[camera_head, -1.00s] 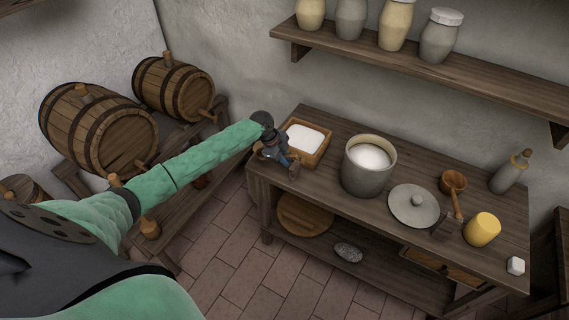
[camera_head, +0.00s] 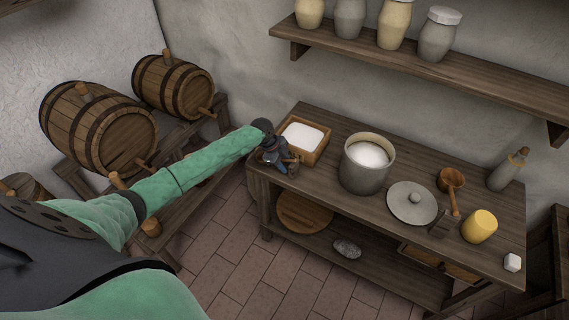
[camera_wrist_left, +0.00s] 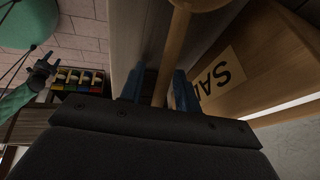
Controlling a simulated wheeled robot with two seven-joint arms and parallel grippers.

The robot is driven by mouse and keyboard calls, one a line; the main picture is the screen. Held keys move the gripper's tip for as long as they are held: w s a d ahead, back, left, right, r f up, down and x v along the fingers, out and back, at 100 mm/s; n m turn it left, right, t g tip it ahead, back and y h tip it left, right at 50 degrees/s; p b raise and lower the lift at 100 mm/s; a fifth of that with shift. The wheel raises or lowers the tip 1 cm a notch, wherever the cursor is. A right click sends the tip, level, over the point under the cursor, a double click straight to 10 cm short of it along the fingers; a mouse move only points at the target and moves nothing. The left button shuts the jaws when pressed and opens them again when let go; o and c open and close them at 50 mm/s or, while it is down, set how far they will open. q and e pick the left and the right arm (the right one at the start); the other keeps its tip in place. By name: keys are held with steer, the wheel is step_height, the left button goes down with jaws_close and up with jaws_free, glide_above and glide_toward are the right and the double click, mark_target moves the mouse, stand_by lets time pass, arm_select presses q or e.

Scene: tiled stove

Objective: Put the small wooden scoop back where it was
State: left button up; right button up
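The small wooden scoop shows in the left wrist view as a pale handle (camera_wrist_left: 173,45) with part of its round end at the top edge. My left gripper (camera_wrist_left: 159,88) has its two blue fingers on either side of the handle, with a narrow gap showing at each side. In the head view my left gripper (camera_head: 284,163) is low at the table's front left corner, beside the wooden salt box (camera_head: 322,152); it hides most of the scoop. The box's lettered side shows in the wrist view (camera_wrist_left: 240,75).
On the table (camera_head: 330,187) stand a grey crock (camera_head: 363,178) of white contents, a lid (camera_head: 411,204), a copper-brown ladle (camera_head: 452,180), a yellow cylinder (camera_head: 480,227) and a bottle (camera_head: 501,177). A shelf (camera_head: 430,67) with jars hangs above. Barrels (camera_head: 120,140) stand at the left.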

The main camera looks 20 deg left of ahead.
arm_select(q)
steer(key=shift+a+r, duration=0.3)
steer(key=shift+r, duration=0.2)
steer(key=b+v, duration=0.1)
steer(key=v, duration=0.1)
steer(key=shift+s+a+r, duration=0.1)
steer(key=shift+s+r, duration=0.05)
steer(key=shift+r, duration=0.15)
steer(key=b+v, duration=0.2)
steer(key=v, duration=0.6)
steer(key=shift+r+b, duration=0.25)
steer(key=shift+b, duration=0.15)
arm_select(e)
steer(key=w+a+r, duration=0.3)
steer(key=w+r, duration=0.1)
steer(key=r, duration=0.2)
steer(key=shift+a, duration=0.15)
arm_select(q)
steer(key=shift+f, duration=0.1)
